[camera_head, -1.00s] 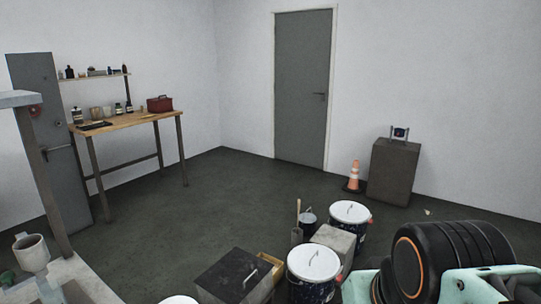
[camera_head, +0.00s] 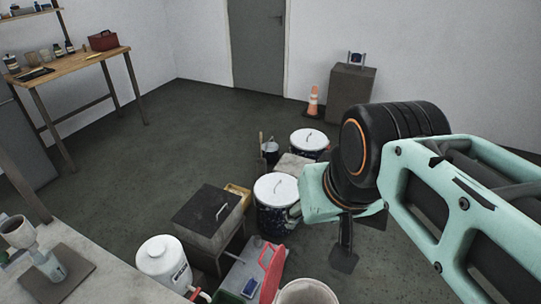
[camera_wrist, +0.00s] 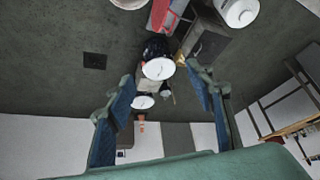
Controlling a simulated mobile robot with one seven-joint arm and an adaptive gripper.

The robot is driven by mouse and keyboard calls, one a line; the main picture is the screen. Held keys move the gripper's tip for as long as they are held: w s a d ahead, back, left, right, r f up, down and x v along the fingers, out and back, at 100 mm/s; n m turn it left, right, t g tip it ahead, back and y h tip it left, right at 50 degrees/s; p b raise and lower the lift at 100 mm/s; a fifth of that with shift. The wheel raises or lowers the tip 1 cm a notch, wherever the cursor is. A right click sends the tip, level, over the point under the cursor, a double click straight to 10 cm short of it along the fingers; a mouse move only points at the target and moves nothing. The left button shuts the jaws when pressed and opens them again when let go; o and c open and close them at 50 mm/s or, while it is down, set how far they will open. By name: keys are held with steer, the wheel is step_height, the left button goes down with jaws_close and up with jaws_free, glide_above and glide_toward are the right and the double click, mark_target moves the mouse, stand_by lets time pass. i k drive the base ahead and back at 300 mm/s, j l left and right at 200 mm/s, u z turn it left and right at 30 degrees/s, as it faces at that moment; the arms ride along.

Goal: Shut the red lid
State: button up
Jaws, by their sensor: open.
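The red lid (camera_head: 271,268) stands raised, tilted up, at the bottom of the head view. The red lid also shows at the top edge of the wrist view (camera_wrist: 171,17), partly cut off. My gripper (camera_wrist: 159,74) is open, its two blue-padded fingers wide apart with nothing between them at close range. In the head view my gripper is right of and above the lid, apart from it, and partly hidden by my wrist.
White-lidded drums (camera_head: 276,190) and a dark-topped cabinet (camera_head: 208,214) stand behind the lid. A white canister (camera_head: 163,262) is to its left, and a pale bucket (camera_head: 307,292) is close on its right. Open floor (camera_head: 190,130) lies farther back.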

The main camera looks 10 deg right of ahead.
mark_target(272, 282)
steer(key=k+j, duration=0.15)
steer(key=k, duration=0.3)
steer(key=k+j, duration=0.15)
steer(key=k, duration=0.25)
steer(key=k+j, duration=0.15)
steer(key=k, duration=0.3)
steer(key=k+j, duration=0.15)
steer(key=k, duration=0.25)
